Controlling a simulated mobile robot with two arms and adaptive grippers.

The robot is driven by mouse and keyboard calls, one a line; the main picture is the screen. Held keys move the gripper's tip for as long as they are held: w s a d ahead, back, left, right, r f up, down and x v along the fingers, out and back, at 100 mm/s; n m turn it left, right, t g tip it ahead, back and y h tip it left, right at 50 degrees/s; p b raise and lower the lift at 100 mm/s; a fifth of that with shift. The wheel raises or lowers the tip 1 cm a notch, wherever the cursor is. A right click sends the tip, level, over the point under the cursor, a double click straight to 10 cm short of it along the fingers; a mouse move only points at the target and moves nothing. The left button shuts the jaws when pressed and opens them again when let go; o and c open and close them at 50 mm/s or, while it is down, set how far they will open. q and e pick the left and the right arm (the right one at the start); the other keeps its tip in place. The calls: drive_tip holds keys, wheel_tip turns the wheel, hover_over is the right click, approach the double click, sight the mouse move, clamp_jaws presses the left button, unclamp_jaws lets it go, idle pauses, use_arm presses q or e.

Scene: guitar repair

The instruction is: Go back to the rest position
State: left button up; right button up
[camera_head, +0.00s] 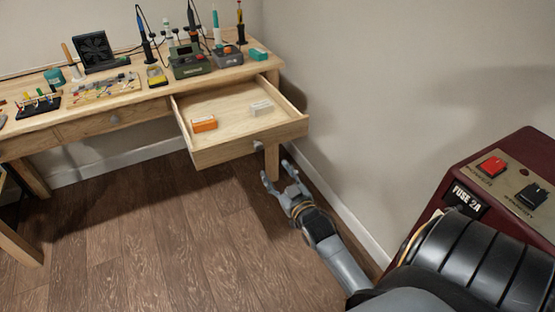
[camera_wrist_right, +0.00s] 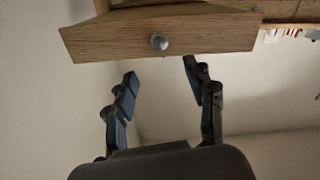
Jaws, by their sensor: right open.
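My right gripper (camera_head: 281,178) is open and empty in the head view, in front of the open drawer (camera_head: 228,146) and a little below it. It also shows in the right wrist view (camera_wrist_right: 160,72), with its two fingers spread apart. The drawer front (camera_wrist_right: 110,40) and its round knob (camera_wrist_right: 158,42) appear just beyond the fingertips there, and the fingers are not closed on the knob. My left gripper is not in view.
An orange box (camera_head: 204,124) and a pale box (camera_head: 262,107) lie in the drawer. The wooden workbench (camera_head: 125,98) carries soldering tools and parts. A dark red amplifier-like unit (camera_head: 520,205) stands at the right. The wall is close on the right; the floor (camera_head: 140,235) at left is clear.

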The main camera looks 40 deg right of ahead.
drive_tip(key=shift+s, duration=0.1)
idle(0.5)
